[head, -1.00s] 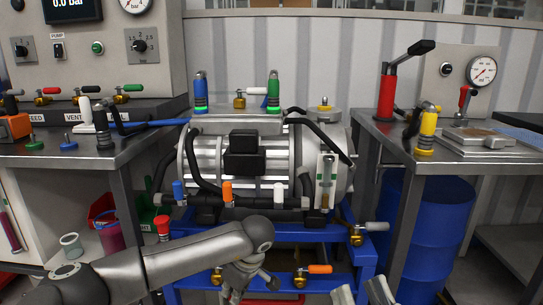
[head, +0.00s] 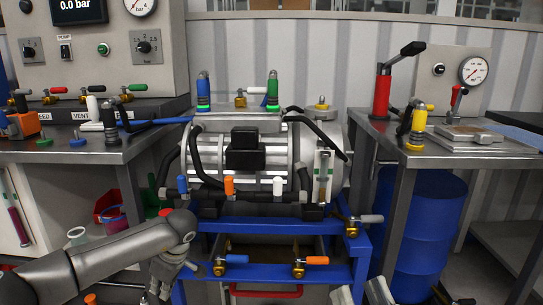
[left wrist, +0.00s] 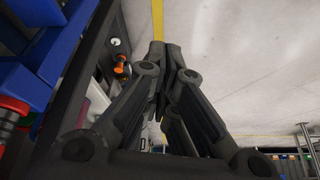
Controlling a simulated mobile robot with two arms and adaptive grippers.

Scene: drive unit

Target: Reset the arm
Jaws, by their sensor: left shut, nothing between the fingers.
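My left arm comes in from the left in the head view and bends downward, with my left gripper (head: 150,297) low at the bottom edge, in front of the blue frame (head: 185,290). In the left wrist view the dark fingers of my left gripper (left wrist: 164,48) meet at their tips, with nothing held between them. The drive unit (head: 300,165), a ribbed silver cylinder with a black box, sits on the blue frame, behind and above the gripper. Two grey pieces show at the bottom edge right of centre; I cannot make out my right gripper there.
A control bench (head: 75,152) stands at left, a metal bench (head: 450,140) and blue drum (head: 425,235) at right. Pale floor is open in the wrist view (left wrist: 235,60).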

